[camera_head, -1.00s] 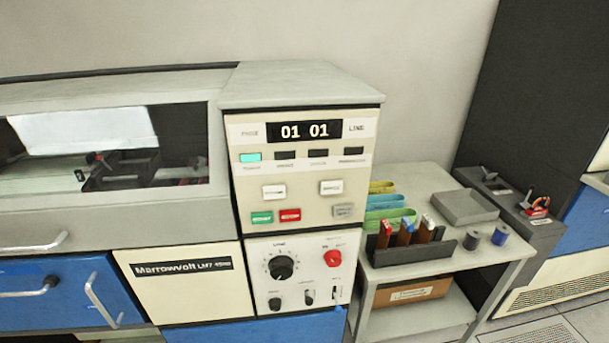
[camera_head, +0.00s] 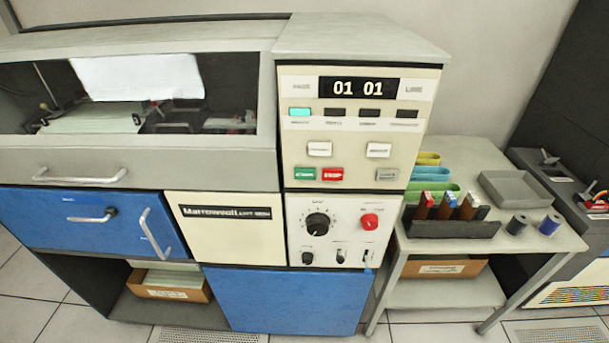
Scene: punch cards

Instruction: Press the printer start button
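The printer (camera_head: 231,228) stands at the left and centre, with a cream control panel (camera_head: 345,150) on its upper right. The green start button (camera_head: 305,174) is at the panel's lower left, beside a red stop button (camera_head: 333,174). Two white buttons sit above them and a grey button (camera_head: 390,174) is at the right. The display (camera_head: 359,87) reads 01 01, and the leftmost indicator (camera_head: 299,112) is lit cyan. Neither of my grippers is in view.
A grey side table (camera_head: 470,160) at the right holds a black rack (camera_head: 450,228), a grey tray (camera_head: 515,188) and two spools. A lower panel with a black dial (camera_head: 318,222) and red knob (camera_head: 369,222) is below. Floor shows at the lower left (camera_head: 40,300).

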